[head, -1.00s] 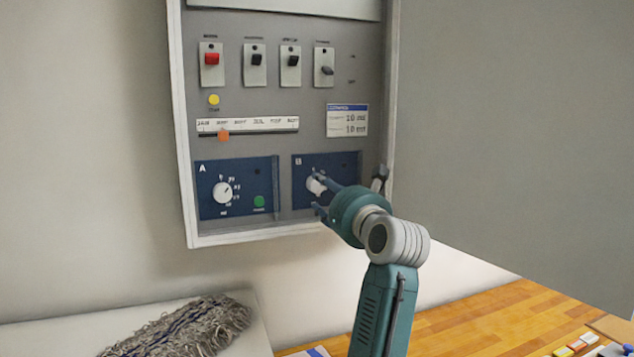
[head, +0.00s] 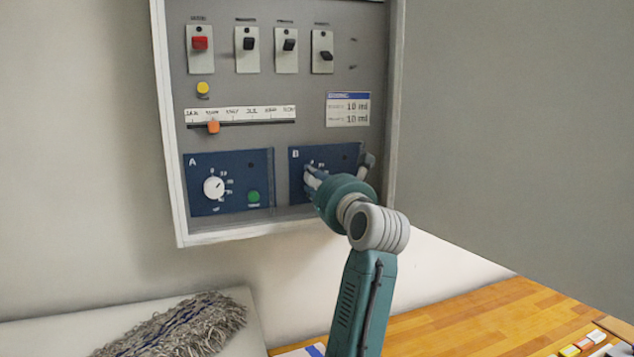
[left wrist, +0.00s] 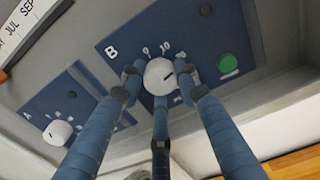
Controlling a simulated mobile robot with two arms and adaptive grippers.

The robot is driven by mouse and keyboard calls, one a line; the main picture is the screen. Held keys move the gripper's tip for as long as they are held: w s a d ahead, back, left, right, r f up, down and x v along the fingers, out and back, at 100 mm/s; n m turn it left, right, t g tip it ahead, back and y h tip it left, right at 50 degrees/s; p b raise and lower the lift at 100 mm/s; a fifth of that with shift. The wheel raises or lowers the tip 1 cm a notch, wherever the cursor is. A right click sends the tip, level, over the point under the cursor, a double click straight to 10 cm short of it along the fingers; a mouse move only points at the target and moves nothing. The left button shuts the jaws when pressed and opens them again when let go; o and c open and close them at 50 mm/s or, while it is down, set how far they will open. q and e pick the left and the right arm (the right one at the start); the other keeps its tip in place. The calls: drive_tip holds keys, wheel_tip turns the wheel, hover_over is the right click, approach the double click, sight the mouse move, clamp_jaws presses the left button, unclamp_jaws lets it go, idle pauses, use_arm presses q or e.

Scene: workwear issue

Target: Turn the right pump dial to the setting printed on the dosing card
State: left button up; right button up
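My right gripper is not in view.
Panel A (head: 233,160) with its own white dial (head: 213,188) and green button (head: 254,197) sits to the left. Switches, a yellow button (head: 203,88) and an orange slider (head: 213,127) are above. The cabinet rim (head: 168,130) and open door (head: 510,130) flank this area.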

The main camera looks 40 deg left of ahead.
use_arm(q)
drive_tip(key=shift+f, duration=0.2)
drive_tip(key=shift+f+b, duration=0.2)
drive_tip(key=shift+b, duration=0.35)
drive_tip(key=n+b, duration=0.3)
drive_tip(key=b, duration=0.1)
drive_tip(key=n+b, duration=0.2)
drive_tip(key=b, duration=0.2)
drive_tip(key=shift+w+f+n, duration=0.1)
drive_tip(key=shift+f+n, duration=0.1)
drive_tip(key=shift+n, duration=0.2)
drive_tip(key=shift+r+n+b, duration=0.2)
drive_tip(key=shift+n+b, duration=0.7)
drive_tip(key=shift+b, duration=0.25)
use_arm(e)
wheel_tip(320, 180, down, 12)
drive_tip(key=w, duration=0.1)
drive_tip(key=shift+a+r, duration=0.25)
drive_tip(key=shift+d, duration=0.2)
use_arm(q)
drive_tip(key=o, duration=1.1)
drive_tip(key=shift+r, duration=0.1)
drive_tip(key=shift+o, duration=0.2)
drive_tip(key=shift+w, duration=0.1)
drive_tip(key=shift+r, duration=0.1)
